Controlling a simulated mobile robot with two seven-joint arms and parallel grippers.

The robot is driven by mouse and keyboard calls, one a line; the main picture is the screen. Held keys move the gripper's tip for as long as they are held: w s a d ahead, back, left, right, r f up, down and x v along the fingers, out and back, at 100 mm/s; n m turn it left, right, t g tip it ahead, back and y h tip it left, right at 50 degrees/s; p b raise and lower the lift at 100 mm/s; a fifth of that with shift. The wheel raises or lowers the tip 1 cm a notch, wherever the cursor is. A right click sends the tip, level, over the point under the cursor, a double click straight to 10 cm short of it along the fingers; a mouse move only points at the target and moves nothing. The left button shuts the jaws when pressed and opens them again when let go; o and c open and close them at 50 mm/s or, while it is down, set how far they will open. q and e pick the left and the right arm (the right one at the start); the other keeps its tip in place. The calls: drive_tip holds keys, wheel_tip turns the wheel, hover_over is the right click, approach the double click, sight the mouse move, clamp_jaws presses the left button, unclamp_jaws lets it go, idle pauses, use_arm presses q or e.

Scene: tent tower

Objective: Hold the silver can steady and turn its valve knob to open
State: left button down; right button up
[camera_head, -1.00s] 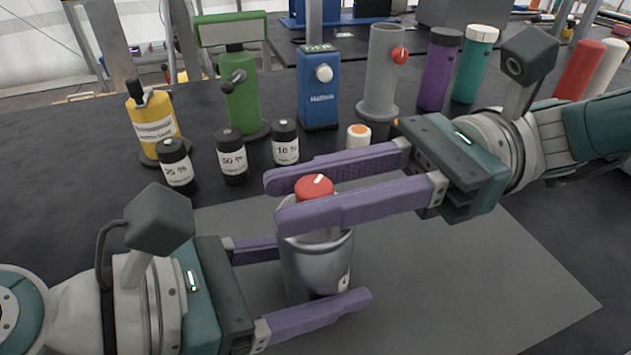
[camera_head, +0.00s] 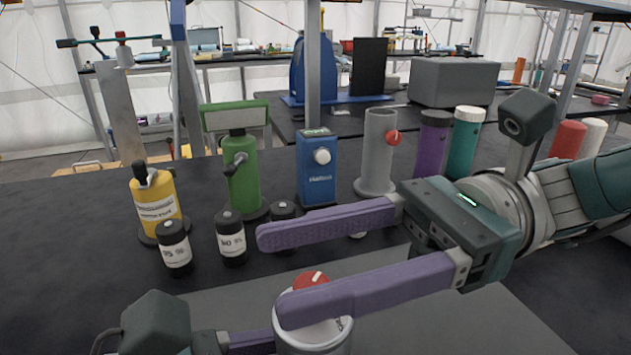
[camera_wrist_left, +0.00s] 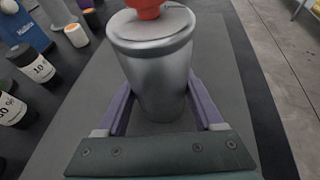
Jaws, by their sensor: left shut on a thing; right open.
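The silver can (camera_head: 318,338) stands upright at the bottom of the head view, with its lower part cut off by the frame. It also shows in the left wrist view (camera_wrist_left: 157,75). Its red valve knob (camera_head: 311,281) with a white mark is on top. My left gripper (camera_wrist_left: 160,108) is shut on the can, with one purple finger on each side of it. My right gripper (camera_head: 266,273) is open, its fingers wide apart above the can. Its near finger crosses in front of the knob and partly hides it; no contact is clear.
Black labelled bottles (camera_head: 174,248), a yellow bottle (camera_head: 156,200), a green device (camera_head: 245,180) and a blue box (camera_head: 317,165) stand behind the can. A grey cylinder with a red knob (camera_head: 377,155) and a purple cylinder (camera_head: 432,142) stand farther right. The grey mat (camera_head: 440,325) is bare to the right.

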sight(315, 282)
wheel_tip(315, 282, up, 8)
drive_tip(key=shift+f, duration=0.25)
use_arm(q)
unclamp_jaws()
idle(0.3)
drive_tip(key=shift+a, duration=0.1)
